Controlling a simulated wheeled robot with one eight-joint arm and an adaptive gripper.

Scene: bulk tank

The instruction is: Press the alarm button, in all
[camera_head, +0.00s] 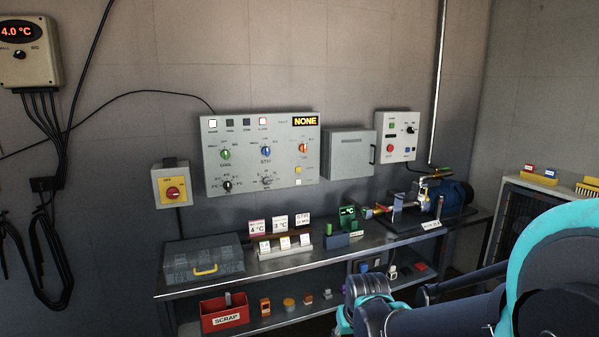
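A grey control panel (212,165) hangs on the back wall. My arm reaches in from the lower right, well below and apart from the panel. My gripper's fingers are not visible.
A metal bench (290,266) with a lidded case (203,259), small label cards and a pump (455,195) stands under the panel. A yellow box with a red rotary switch (173,192) and a grey wall box (348,154) flank the panel. The air before the panel is clear.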

